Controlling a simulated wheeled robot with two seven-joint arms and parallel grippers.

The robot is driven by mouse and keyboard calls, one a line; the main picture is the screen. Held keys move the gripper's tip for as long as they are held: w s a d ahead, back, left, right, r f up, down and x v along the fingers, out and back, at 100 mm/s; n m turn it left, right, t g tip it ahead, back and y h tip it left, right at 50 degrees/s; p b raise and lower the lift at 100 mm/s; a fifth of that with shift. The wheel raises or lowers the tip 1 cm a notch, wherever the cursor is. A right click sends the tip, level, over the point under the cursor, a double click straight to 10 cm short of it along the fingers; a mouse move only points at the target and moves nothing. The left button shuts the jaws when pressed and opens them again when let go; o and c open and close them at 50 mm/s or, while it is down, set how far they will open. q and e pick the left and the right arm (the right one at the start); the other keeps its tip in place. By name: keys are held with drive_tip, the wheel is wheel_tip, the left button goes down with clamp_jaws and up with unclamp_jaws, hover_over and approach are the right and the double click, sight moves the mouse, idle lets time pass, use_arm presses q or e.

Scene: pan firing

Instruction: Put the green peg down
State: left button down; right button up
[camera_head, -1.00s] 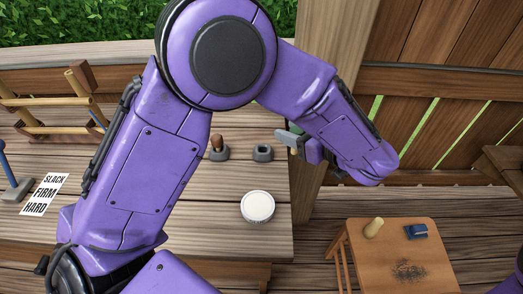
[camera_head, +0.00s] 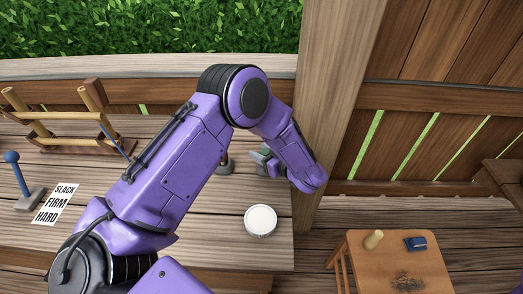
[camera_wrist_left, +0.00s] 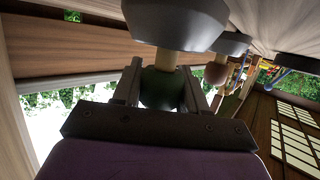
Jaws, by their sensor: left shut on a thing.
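My left gripper (camera_wrist_left: 165,95) is shut on the green peg (camera_wrist_left: 160,88), around its rounded green head. The peg's pale wooden shaft (camera_wrist_left: 166,60) runs from the head to a dark grey holder (camera_wrist_left: 180,20), shown inverted in the left wrist view. I cannot tell how deep the shaft sits in it. In the head view, the green peg (camera_head: 261,153) and gripper are at the holder near the bench's right end, partly hidden by my wrist. A brown-headed peg (camera_wrist_left: 216,73) stands in the neighbouring holder (camera_wrist_left: 232,44). My right gripper is not in view.
A white round disc (camera_head: 261,220) lies on the bench in front of the holders. A wooden rack (camera_head: 60,125), a blue-knobbed lever (camera_head: 18,175) and a SLACK/FIRM/HARD card (camera_head: 56,204) are at left. A small table (camera_head: 385,270) at lower right carries a wooden cylinder and blue block.

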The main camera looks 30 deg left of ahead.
use_arm(q)
drive_tip(key=shift+f, duration=0.15)
drive_tip(key=c, duration=0.6)
unclamp_jaws()
drive_tip(key=shift+r, duration=0.25)
drive_tip(key=b+v, duration=0.3)
drive_tip(key=v, duration=0.9)
drive_tip(key=shift+s+f, duration=0.1)
